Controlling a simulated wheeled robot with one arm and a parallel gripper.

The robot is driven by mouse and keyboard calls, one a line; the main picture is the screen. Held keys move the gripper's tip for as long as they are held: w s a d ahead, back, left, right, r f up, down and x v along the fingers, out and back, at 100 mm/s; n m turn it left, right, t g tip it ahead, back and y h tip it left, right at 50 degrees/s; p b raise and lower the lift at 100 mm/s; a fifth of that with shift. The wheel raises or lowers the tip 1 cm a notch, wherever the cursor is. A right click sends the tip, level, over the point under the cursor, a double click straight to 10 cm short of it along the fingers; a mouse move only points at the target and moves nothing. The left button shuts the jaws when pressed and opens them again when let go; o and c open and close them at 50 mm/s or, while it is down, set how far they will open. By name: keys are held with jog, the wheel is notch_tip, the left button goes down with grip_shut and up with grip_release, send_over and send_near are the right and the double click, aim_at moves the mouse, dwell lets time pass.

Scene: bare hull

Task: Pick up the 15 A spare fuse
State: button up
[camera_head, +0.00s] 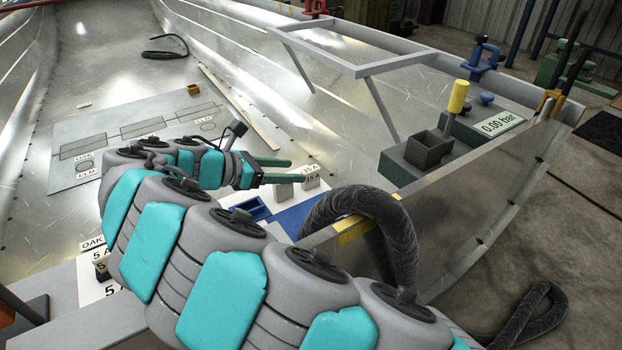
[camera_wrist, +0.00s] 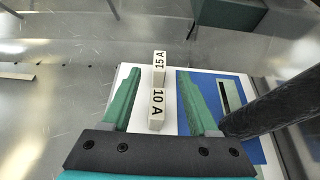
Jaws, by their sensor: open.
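The 15 A spare fuse, a small pale block marked "15 A" (camera_wrist: 159,67), stands on a white card, between and near the tips of my gripper's green fingers (camera_wrist: 160,74) in the wrist view. A similar block marked "10 A" (camera_wrist: 157,108) stands closer to the palm, also between the fingers in that view. In the head view the 15 A block (camera_head: 311,179) is just right of my gripper (camera_head: 292,170). My gripper is open and holds nothing. Whether the fingers are level with the blocks or above them I cannot tell.
A thick dark hose (camera_head: 375,205) arches close to the right. A grey-green box with a "0.00 bar" display (camera_head: 499,124) stands farther right.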

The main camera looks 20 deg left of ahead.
aim_at(305, 171)
jog(key=shift+b+x, duration=0.3)
jog(key=shift+x, duration=2.35)
grip_shut()
